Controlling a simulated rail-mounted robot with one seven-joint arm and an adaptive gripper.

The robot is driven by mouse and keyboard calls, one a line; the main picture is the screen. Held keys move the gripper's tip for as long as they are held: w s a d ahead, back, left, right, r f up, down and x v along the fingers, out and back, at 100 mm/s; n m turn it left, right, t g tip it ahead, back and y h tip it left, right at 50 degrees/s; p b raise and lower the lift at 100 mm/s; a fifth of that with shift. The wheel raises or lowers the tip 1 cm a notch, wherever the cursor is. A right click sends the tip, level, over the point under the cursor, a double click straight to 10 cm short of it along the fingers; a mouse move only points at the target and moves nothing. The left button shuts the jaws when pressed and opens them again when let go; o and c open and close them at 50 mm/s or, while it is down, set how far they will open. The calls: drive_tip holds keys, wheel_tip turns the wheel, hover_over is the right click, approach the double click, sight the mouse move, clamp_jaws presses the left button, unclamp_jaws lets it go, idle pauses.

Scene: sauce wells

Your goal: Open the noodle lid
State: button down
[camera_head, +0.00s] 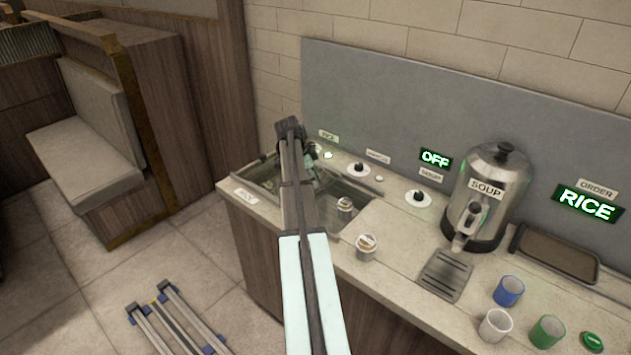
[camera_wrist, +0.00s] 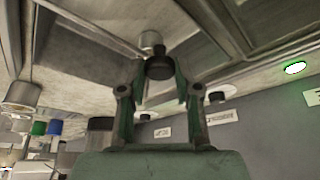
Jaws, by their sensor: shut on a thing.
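My gripper (camera_wrist: 161,78) is shut on a black knob (camera_wrist: 159,67), which sits between its two fingers in the wrist view. I take this knob for the noodle lid's handle; where it joins the lid is hidden. In the head view my gripper (camera_head: 310,174) is mostly behind my arm, low over the sunken wells in the counter. A metal rim (camera_head: 352,222) edges the wells' right side. How far the lid is raised cannot be told.
A small labelled cup (camera_head: 345,204) is in the right well, and another cup (camera_head: 366,248) stands on the counter by the front edge. Dial knobs (camera_head: 358,170) line the back. The soup urn (camera_head: 487,198), tray (camera_head: 556,254) and coloured cups (camera_head: 508,291) are to the right.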

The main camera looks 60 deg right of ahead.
drive_tip(key=c, duration=0.8)
unclamp_jaws()
drive_tip(key=v, duration=1.2)
